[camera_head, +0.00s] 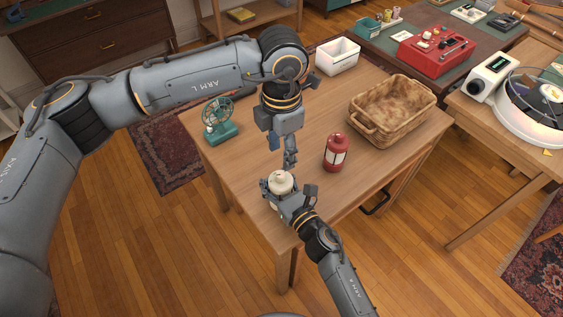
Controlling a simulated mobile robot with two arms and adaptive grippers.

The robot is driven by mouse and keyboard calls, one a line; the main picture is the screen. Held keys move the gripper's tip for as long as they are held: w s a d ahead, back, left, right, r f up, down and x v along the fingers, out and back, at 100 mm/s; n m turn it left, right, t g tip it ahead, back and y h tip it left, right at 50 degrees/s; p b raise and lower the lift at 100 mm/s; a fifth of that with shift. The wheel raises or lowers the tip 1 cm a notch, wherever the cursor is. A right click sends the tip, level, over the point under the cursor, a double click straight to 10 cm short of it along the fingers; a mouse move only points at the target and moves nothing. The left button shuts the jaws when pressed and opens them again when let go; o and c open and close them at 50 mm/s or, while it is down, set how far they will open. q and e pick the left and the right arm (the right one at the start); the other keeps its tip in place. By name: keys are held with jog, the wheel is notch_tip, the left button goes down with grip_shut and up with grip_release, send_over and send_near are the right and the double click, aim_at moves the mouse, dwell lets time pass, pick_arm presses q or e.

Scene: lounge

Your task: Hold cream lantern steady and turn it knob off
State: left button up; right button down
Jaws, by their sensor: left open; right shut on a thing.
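The cream lantern (281,180) stands near the front edge of the wooden table, and only its pale top shows clearly. My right gripper (280,194) is shut on the lantern's body, with a finger on each side, and hides most of it. My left gripper (290,160) points down just above and slightly right of the lantern's top. It is open and looks apart from the lantern, though the gap is small. I cannot make out the knob or its setting at this size.
A wicker basket (372,131) and a white bin (337,57) are farther back on the table (240,165). A green fan (219,130) stands at its left. The table between fan and lanterns is mostly clear.

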pick_arm(q)
jog(key=shift+r, duration=2.2)
pick_arm(e)
jog(key=shift+c, duration=2.3)
grip_release()
